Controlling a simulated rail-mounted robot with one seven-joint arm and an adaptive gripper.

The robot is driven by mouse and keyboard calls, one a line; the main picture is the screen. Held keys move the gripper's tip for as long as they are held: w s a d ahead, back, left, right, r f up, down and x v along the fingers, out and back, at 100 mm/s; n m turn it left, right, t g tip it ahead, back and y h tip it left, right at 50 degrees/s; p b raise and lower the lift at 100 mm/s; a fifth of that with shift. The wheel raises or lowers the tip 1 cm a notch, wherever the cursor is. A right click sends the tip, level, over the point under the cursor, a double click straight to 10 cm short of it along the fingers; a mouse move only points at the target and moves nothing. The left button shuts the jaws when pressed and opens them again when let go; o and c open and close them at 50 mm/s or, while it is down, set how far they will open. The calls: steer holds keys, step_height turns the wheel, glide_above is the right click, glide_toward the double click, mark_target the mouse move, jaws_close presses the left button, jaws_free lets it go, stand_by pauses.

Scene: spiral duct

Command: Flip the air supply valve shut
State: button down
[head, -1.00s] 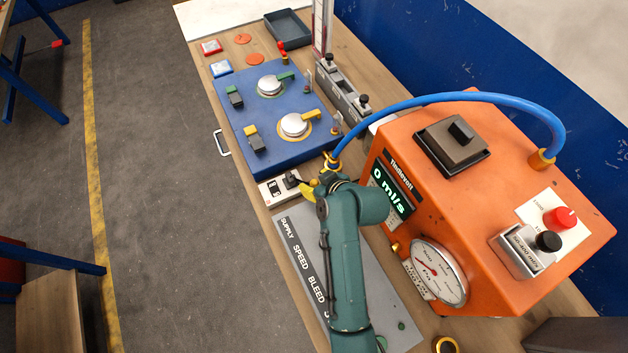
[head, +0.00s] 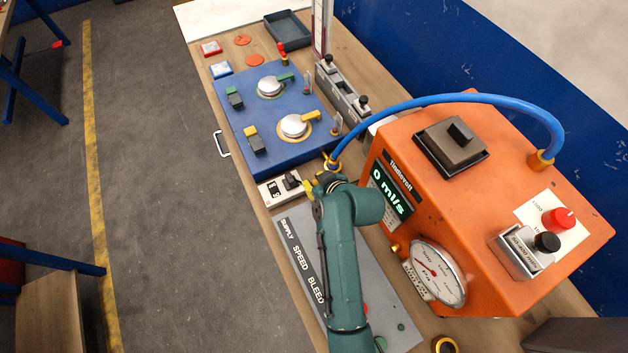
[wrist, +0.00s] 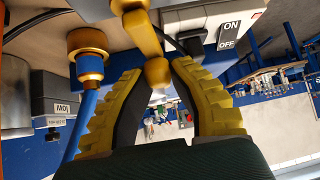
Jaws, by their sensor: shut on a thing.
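A yellow valve lever with a rounded end (wrist: 157,72) hangs between the fingers of my gripper (wrist: 156,78) in the wrist view. The yellow ribbed fingers are closed around its end. A brass fitting with a blue hose (wrist: 87,70) is just left of the fingers. In the head view my gripper (head: 314,188) is at the left end of the orange machine, near the blue hose's lower fitting (head: 331,163). My wrist hides most of the lever there. The grey panel (head: 385,290) below carries a "SUPPLY SPEED BLEED" strip.
A black ON/OFF switch (wrist: 229,35) is close to the right finger; its box (head: 277,189) stands left of my gripper. The orange machine (head: 470,190) reads 0 ml/s and has a dial gauge (head: 438,273). A blue valve board (head: 275,115) lies beyond.

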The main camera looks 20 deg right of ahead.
steer(key=shift+d+m+h+p, duration=0.25)
steer(key=shift+m+h+p, duration=0.25)
steer(key=shift+m, duration=0.2)
steer(key=shift+d+f, duration=0.1)
steer(key=shift+f, duration=0.05)
steer(key=c, duration=0.9)
jaws_free()
steer(key=v, duration=1.2)
